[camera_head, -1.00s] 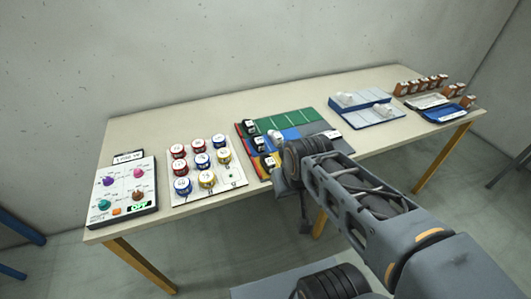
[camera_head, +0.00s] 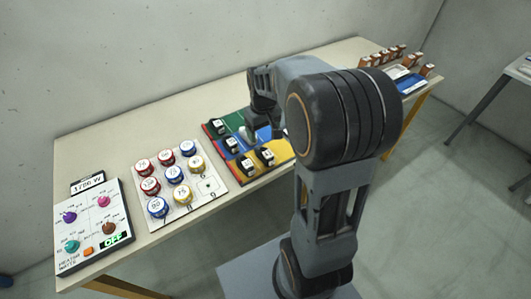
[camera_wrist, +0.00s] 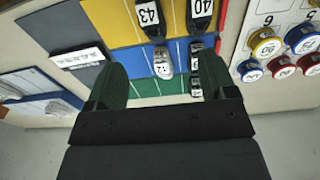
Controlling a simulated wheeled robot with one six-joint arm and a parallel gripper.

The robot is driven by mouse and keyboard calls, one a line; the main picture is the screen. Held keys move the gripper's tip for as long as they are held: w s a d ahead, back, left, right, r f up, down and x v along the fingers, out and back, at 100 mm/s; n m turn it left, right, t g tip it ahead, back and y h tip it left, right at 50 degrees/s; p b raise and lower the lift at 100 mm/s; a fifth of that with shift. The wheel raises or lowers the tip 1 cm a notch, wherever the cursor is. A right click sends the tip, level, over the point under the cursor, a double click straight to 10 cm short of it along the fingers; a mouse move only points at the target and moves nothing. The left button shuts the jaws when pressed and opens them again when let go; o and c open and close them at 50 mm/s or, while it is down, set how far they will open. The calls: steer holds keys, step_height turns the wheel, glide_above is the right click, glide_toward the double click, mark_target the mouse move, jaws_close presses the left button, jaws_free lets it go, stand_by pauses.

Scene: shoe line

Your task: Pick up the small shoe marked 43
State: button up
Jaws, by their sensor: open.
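The black shoe marked 43 (camera_wrist: 150,18) lies on the yellow strip of the coloured board (camera_wrist: 115,28), cut off by the top edge of the wrist view. In the head view it seems to be the right one of two dark shoes (camera_head: 265,156) on yellow. My gripper (camera_wrist: 162,64) is open and empty, above the board. A silver shoe (camera_wrist: 162,56) on the blue strip shows between its fingers. The 43 shoe is beyond the fingertips. In the head view my arm hides the gripper's fingers and the board's right part.
A black shoe marked 40 (camera_wrist: 200,14) is beside the 43 shoe. More dark shoes (camera_wrist: 196,82) stand near the right finger. A panel of red, blue and yellow round pieces (camera_head: 172,178) and a knob panel (camera_head: 95,225) are to the left. A wall stands behind the table (camera_head: 130,140).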

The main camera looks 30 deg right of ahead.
mark_target(265, 150)
steer(key=shift+g, duration=0.3)
steer(key=f, duration=0.3)
steer(key=w+d+f, duration=0.1)
steer(key=f, duration=0.2)
steer(key=w+d+f, duration=0.1)
steer(key=f, duration=0.2)
steer(key=shift+f, duration=0.25)
steer(key=shift+a+f+p, duration=0.1)
steer(key=shift+f+p, duration=0.65)
steer(key=shift+f, duration=2.3)
steer(key=c, duration=1)
